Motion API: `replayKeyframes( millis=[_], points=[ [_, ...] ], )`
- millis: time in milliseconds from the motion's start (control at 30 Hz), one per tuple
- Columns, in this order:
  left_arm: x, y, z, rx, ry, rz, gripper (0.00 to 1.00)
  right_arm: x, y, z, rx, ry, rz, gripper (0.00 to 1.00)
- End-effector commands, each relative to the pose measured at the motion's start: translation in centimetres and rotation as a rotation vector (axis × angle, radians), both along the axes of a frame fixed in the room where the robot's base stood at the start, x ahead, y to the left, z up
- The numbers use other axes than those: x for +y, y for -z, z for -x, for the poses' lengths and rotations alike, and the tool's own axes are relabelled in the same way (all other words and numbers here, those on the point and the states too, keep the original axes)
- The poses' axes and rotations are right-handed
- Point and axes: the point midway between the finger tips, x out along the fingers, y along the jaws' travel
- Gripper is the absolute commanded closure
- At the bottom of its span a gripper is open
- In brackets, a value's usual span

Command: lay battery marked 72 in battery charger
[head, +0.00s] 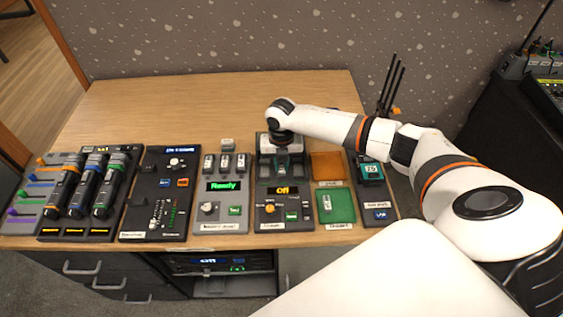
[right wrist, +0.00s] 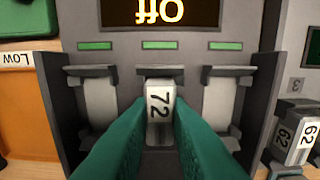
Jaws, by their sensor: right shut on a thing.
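The battery charger (head: 283,222) is a dark grey unit near the middle of the table, with an orange display reading "Off". In the right wrist view the charger (right wrist: 250,75) shows three bays side by side under green bars. My right gripper (head: 283,170) is over the charger's upper part. In the right wrist view its teal fingers (right wrist: 158,112) are shut on the white battery marked 72 (right wrist: 159,98). The battery lines up with the middle bay; I cannot tell whether it rests on the bay floor. The outer bays look empty. My left gripper is out of view.
Left of the charger stands a grey unit (head: 221,208) reading "Ready" with several batteries along its top. To the right are an orange tray (head: 327,166) and a green tray (head: 345,210) holding a small pale item.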

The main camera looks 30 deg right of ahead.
Motion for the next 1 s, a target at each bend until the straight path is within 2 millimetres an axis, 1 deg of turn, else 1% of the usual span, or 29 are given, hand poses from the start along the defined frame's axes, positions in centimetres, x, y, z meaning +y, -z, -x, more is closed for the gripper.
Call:
replayKeyframes(
  millis=[167, 200, 333, 367, 533, 567, 600, 667, 1000],
  points=[
    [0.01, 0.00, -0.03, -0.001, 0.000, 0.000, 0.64, 0.01, 0.01, -0.01, 0.000, 0.000, 0.000, 1.00],
    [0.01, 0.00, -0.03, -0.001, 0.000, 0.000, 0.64, 0.00, 0.00, -0.01, 0.000, 0.000, 0.000, 0.81],
    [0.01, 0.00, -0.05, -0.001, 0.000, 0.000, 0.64, 0.00, 0.00, -0.01, 0.000, 0.000, 0.000, 0.60],
    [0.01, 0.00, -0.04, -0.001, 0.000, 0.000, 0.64, 0.00, 0.00, -0.01, 0.000, 0.000, 0.000, 0.57],
    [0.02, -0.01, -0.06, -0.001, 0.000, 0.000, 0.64, -0.01, 0.00, -0.01, 0.000, 0.000, 0.000, 0.57],
    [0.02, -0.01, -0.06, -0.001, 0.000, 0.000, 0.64, 0.00, 0.01, 0.00, 0.000, 0.000, 0.000, 0.59],
    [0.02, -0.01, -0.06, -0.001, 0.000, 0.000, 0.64, 0.00, 0.01, 0.00, 0.000, 0.000, 0.000, 0.65],
    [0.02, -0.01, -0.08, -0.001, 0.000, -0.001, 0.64, 0.00, 0.01, 0.00, 0.000, 0.000, 0.000, 0.75],
    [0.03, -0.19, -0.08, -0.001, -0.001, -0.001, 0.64, -0.01, -0.19, -0.01, 0.000, 0.000, 0.000, 0.75]
  ],
)
